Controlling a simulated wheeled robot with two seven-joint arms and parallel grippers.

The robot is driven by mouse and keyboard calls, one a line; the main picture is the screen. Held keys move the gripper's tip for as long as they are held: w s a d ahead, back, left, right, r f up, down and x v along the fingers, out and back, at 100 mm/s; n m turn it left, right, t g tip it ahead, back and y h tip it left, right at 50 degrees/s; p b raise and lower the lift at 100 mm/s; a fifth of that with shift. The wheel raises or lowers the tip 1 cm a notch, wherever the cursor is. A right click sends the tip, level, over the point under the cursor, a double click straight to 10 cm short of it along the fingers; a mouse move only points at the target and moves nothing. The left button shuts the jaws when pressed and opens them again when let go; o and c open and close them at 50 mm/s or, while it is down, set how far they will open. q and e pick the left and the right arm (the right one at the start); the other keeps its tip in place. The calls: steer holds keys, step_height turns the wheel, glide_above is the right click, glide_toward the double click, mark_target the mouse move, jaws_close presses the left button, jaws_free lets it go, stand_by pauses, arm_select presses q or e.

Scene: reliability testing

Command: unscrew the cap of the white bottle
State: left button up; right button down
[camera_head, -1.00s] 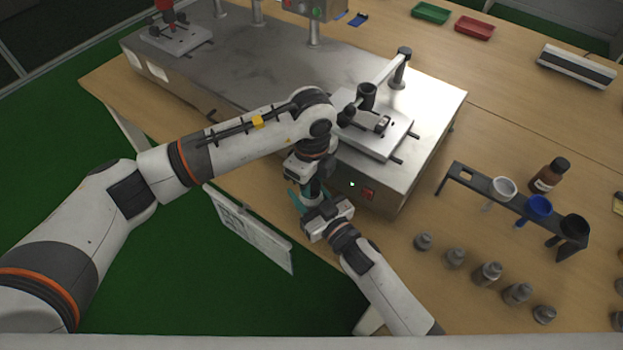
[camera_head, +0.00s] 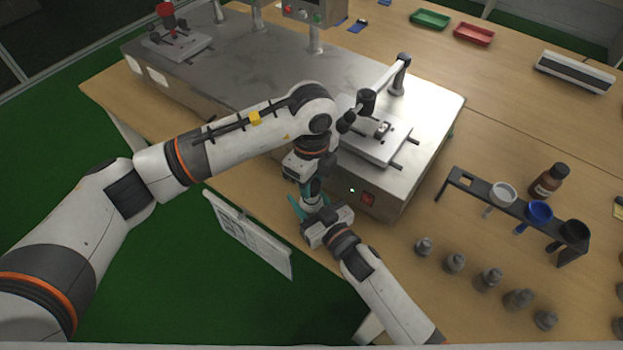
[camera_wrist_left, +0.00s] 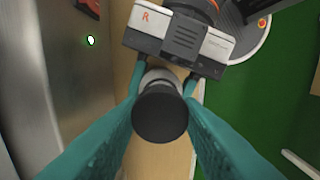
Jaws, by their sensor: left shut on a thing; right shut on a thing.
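In the left wrist view, a round black cap (camera_wrist_left: 160,117) sits between the teal fingers of my left gripper (camera_wrist_left: 160,125), which is shut on it. Behind the cap is the pale neck of the white bottle (camera_wrist_left: 162,76). My right gripper (camera_wrist_left: 168,84), marked R, comes from the far side and is shut on the bottle. In the head view, my left gripper (camera_head: 314,190) points down above my right gripper (camera_head: 312,206), off the table's front edge. The bottle is mostly hidden there, and I cannot tell whether cap and bottle still touch.
A steel machine (camera_head: 425,140) stands close behind the grippers. To the right, a black rack (camera_head: 480,192) holds several cups, with a brown bottle (camera_head: 549,181) behind it and several small grey bottles (camera_head: 489,279) in front. A panel (camera_head: 247,235) hangs below the table edge.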

mark_target(312, 184)
arm_select(q)
steer(key=shift+r, duration=2)
arm_select(e)
steer(key=c, duration=0.6)
jaws_free()
